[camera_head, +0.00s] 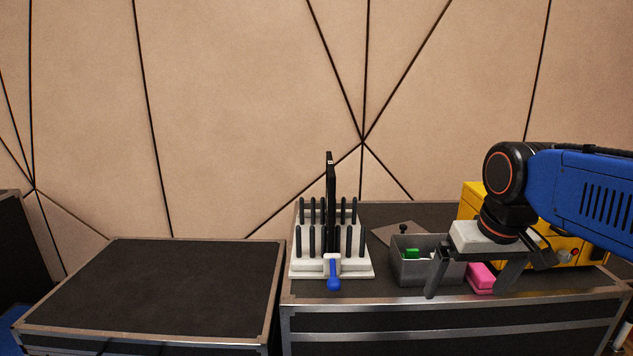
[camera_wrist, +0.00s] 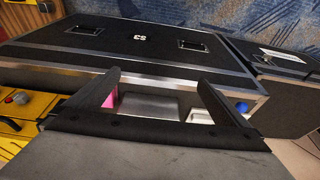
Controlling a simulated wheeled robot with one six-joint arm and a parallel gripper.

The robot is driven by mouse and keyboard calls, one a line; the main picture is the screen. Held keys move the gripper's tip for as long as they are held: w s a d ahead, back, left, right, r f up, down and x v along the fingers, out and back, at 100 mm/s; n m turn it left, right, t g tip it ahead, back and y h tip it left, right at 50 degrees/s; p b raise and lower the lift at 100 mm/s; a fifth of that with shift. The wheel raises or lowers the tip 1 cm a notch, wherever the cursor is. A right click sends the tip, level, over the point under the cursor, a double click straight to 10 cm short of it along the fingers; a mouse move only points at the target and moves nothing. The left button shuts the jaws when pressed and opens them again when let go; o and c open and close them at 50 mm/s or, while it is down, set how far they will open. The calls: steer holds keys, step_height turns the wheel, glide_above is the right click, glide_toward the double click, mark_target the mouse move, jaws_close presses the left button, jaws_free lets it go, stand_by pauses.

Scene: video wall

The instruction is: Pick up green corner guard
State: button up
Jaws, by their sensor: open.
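A small green piece, which looks like the green corner guard (camera_head: 411,253), lies inside a grey open bin (camera_head: 409,272) on the right black case in the head view. My gripper (camera_head: 463,294) is open and empty, pointing down just in front of and above the right part of the bin. In the wrist view my gripper (camera_wrist: 158,82) also shows with its fingers spread, and part of the grey bin (camera_wrist: 147,106) appears between them. The green piece cannot be made out in the wrist view. A finger and the gripper body hide part of the bin.
A pink block (camera_head: 481,275) lies right of the bin. A white rack with black pegs (camera_head: 345,270) and a blue-handled item (camera_head: 333,277) stands to the left. A yellow box (camera_head: 470,199) is behind my arm. The left black case top (camera_head: 150,290) is clear.

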steer(key=shift+t, duration=0.8)
steer(key=s+f, duration=0.9)
steer(key=shift+s+d+f, duration=0.15)
steer(key=shift+s+d, duration=0.2)
steer(key=shift+d, duration=0.05)
steer(key=shift+c, duration=0.3)
steer(key=shift+s+f, duration=0.15)
steer(key=shift+f, duration=0.15)
steer(key=c, duration=1)
steer(key=shift+r, duration=0.2)
steer(key=shift+c, duration=0.7)
step_height(320, 180, up, 18)
steer(key=n+g, duration=0.5)
steer(key=n, duration=1.3)
glide_above(413, 249)
steer(key=f, duration=1.1)
steer(key=shift+s+f, duration=0.3)
steer(key=shift+w+f, duration=0.15)
steer(key=shift+f, duration=1.2)
steer(key=shift+w+f, duration=0.1)
steer(key=shift+f, duration=1.2)
